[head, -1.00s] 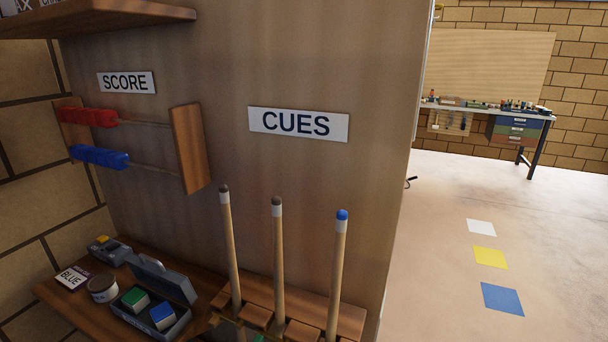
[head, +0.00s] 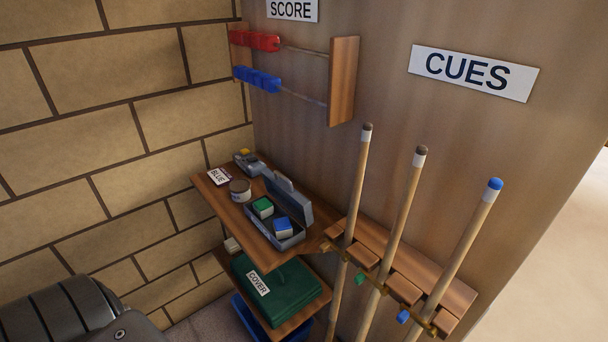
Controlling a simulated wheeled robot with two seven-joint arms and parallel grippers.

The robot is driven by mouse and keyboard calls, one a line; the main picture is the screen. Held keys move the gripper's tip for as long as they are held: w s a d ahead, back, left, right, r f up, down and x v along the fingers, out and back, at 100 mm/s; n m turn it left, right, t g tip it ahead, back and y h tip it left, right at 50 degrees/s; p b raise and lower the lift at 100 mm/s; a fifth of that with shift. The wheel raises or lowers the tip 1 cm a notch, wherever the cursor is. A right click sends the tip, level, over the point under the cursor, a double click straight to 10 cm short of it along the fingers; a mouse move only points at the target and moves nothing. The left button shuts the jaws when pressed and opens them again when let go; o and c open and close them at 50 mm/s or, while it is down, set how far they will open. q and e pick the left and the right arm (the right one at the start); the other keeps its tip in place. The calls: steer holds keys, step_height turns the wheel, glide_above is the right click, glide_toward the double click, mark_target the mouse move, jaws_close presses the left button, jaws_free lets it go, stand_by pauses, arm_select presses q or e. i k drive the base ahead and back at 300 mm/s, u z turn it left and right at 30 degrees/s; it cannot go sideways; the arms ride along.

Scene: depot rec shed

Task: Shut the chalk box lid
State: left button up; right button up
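The chalk box (head: 262,229) is a grey box on the upper wooden shelf. Its lid (head: 288,199) stands open, tilted up at the box's back right side. Inside lie a green chalk cube (head: 263,207) and a blue chalk cube (head: 282,228). A dark grey ribbed part of my own body shows at the lower left. Neither of my grippers is in view.
On the shelf (head: 217,195) a round tin (head: 240,190), a card reading BLUE (head: 219,176) and a small grey device (head: 250,163) sit left of the box. Three cues (head: 395,250) stand in a rack (head: 405,285) close on the right. A green folded cover (head: 285,292) lies below.

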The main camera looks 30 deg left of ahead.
mark_target(300, 207)
steer(key=u, duration=1.55)
